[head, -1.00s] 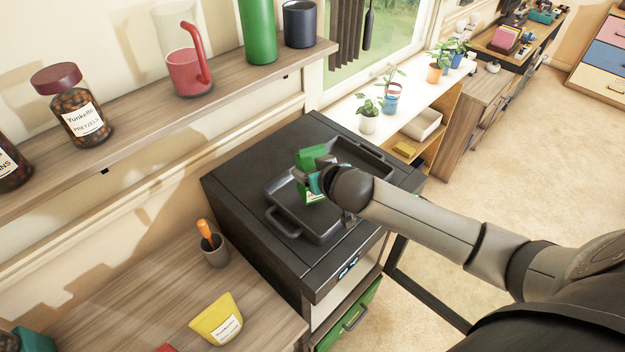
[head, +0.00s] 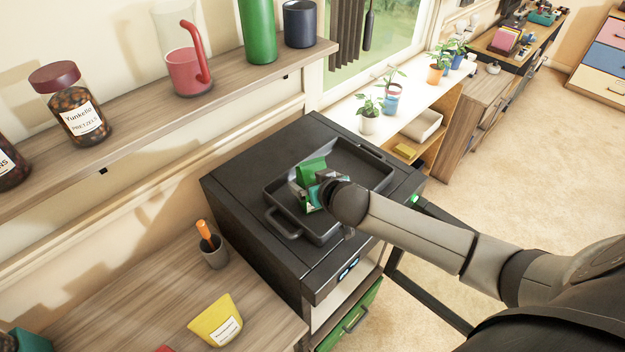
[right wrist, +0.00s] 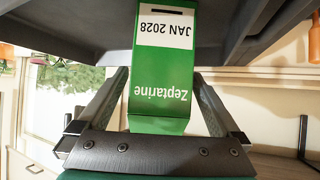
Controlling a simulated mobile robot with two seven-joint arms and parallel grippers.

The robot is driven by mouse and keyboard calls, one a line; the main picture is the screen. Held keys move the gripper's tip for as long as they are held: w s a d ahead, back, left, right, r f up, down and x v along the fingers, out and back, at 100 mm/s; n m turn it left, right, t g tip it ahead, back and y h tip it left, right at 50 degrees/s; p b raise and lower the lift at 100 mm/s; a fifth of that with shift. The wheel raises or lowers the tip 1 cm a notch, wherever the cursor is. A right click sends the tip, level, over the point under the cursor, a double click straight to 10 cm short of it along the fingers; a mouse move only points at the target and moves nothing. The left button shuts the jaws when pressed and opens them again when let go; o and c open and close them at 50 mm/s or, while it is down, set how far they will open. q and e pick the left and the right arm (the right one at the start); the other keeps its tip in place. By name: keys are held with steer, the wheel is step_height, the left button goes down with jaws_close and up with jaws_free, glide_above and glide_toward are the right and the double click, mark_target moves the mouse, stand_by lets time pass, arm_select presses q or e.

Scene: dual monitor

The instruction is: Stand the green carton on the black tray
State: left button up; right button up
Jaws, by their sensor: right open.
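The green carton (head: 312,168) stands upright on the black tray (head: 362,168), left of the tray's middle. In the right wrist view the carton (right wrist: 162,62) shows upside down, with "Zeptarine" and a date on its white and green face. My right gripper (head: 310,194) is open around the carton, low over the tray. In the right wrist view one finger of the gripper (right wrist: 161,78) is on each side of the carton, with gaps visible near the palm. The gripper's wrist hides part of the carton and tray in the head view. My left gripper is out of view.
The tray lies on a black cabinet (head: 235,187). A wooden counter at lower left holds a yellow container (head: 215,322) and a grey cup (head: 214,252). A shelf (head: 150,115) with a jar and bottles runs above. Potted plants (head: 368,118) stand by the window.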

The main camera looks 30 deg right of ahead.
steer(key=shift+r, duration=0.15)
steer(key=p+v, duration=0.1)
steer(key=v, duration=1.1)
